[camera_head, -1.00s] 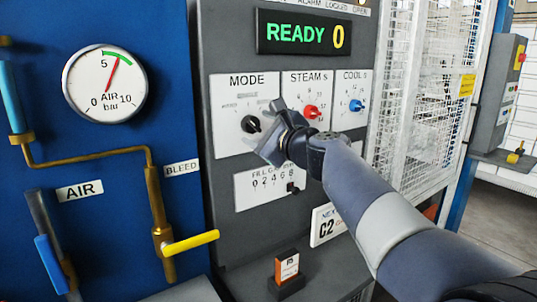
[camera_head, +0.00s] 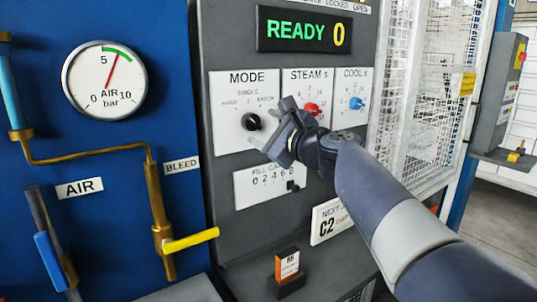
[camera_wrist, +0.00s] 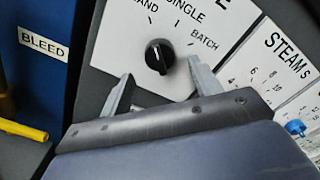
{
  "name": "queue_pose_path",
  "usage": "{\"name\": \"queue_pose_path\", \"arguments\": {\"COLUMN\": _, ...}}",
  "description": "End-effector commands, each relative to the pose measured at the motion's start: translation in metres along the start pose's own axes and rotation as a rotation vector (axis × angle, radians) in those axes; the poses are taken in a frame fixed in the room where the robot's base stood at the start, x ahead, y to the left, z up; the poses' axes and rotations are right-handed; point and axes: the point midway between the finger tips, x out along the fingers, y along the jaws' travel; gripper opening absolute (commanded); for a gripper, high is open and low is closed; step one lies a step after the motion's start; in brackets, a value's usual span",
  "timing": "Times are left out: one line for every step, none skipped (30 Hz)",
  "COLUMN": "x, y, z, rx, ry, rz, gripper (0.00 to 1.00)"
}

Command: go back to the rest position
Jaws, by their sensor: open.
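My gripper (camera_head: 272,127) is in front of the grey control panel (camera_head: 225,180), just right of and below the black MODE knob (camera_head: 251,121). Its two fingers are apart and nothing is between them. In the wrist view the fingers of my gripper (camera_wrist: 158,84) stand apart, with the MODE knob (camera_wrist: 160,56) beyond them and clear of both. The knob's white mark points up, near SINGLE. My arm comes in from the lower right and my wrist covers part of the panel below the STEAM knob.
A red STEAM knob (camera_head: 312,109) and a blue COOL knob (camera_head: 356,103) sit to the right. The FILL slider (camera_head: 293,186) is below. A yellow-handled BLEED valve (camera_head: 190,241) is at left. A white mesh guard (camera_head: 425,100) stands right. An orange-white card (camera_head: 287,265) stands on the ledge.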

Motion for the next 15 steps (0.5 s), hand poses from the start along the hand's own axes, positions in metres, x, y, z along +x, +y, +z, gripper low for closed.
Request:
{"name": "queue_pose_path", "arguments": {"x": -0.01, "y": 0.001, "z": -0.001, "rx": -0.001, "ry": 0.001, "rz": -0.003, "gripper": 0.6}}
{"name": "queue_pose_path", "arguments": {"x": -0.015, "y": 0.0, "z": -0.001, "rx": -0.001, "ry": 0.001, "rz": -0.004, "gripper": 0.6}}
{"name": "queue_pose_path", "arguments": {"x": -0.022, "y": 0.0, "z": -0.001, "rx": -0.001, "ry": 0.001, "rz": -0.003, "gripper": 0.6}}
{"name": "queue_pose_path", "arguments": {"x": -0.027, "y": 0.001, "z": -0.001, "rx": -0.001, "ry": 0.001, "rz": -0.003, "gripper": 0.6}}
{"name": "queue_pose_path", "arguments": {"x": -0.032, "y": 0.0, "z": -0.001, "rx": -0.001, "ry": 0.001, "rz": -0.004, "gripper": 0.6}}
{"name": "queue_pose_path", "arguments": {"x": -0.04, "y": 0.0, "z": -0.001, "rx": -0.002, "ry": 0.0, "rz": -0.004, "gripper": 0.6}}
{"name": "queue_pose_path", "arguments": {"x": -0.045, "y": 0.001, "z": -0.001, "rx": -0.001, "ry": 0.001, "rz": -0.003, "gripper": 0.6}}
{"name": "queue_pose_path", "arguments": {"x": -0.05, "y": 0.001, "z": -0.001, "rx": -0.001, "ry": 0.001, "rz": -0.004, "gripper": 0.6}}
{"name": "queue_pose_path", "arguments": {"x": -0.057, "y": 0.001, "z": -0.001, "rx": -0.001, "ry": 0.001, "rz": -0.004, "gripper": 0.6}}
{"name": "queue_pose_path", "arguments": {"x": -0.063, "y": 0.001, "z": -0.001, "rx": -0.001, "ry": 0.001, "rz": -0.003, "gripper": 0.6}}
{"name": "queue_pose_path", "arguments": {"x": -0.068, "y": 0.001, "z": -0.001, "rx": -0.001, "ry": 0.001, "rz": -0.004, "gripper": 0.6}}
{"name": "queue_pose_path", "arguments": {"x": -0.064, "y": 0.001, "z": -0.001, "rx": 0.001, "ry": 0.001, "rz": 0.002, "gripper": 0.6}}
{"name": "queue_pose_path", "arguments": {"x": -0.056, "y": 0.001, "z": 0.0, "rx": 0.003, "ry": 0.0, "rz": 0.005, "gripper": 0.6}}
{"name": "queue_pose_path", "arguments": {"x": -0.049, "y": 0.001, "z": 0.0, "rx": 0.003, "ry": -0.001, "rz": 0.005, "gripper": 0.6}}
{"name": "queue_pose_path", "arguments": {"x": -0.042, "y": 0.001, "z": 0.001, "rx": 0.003, "ry": -0.001, "rz": 0.005, "gripper": 0.6}}
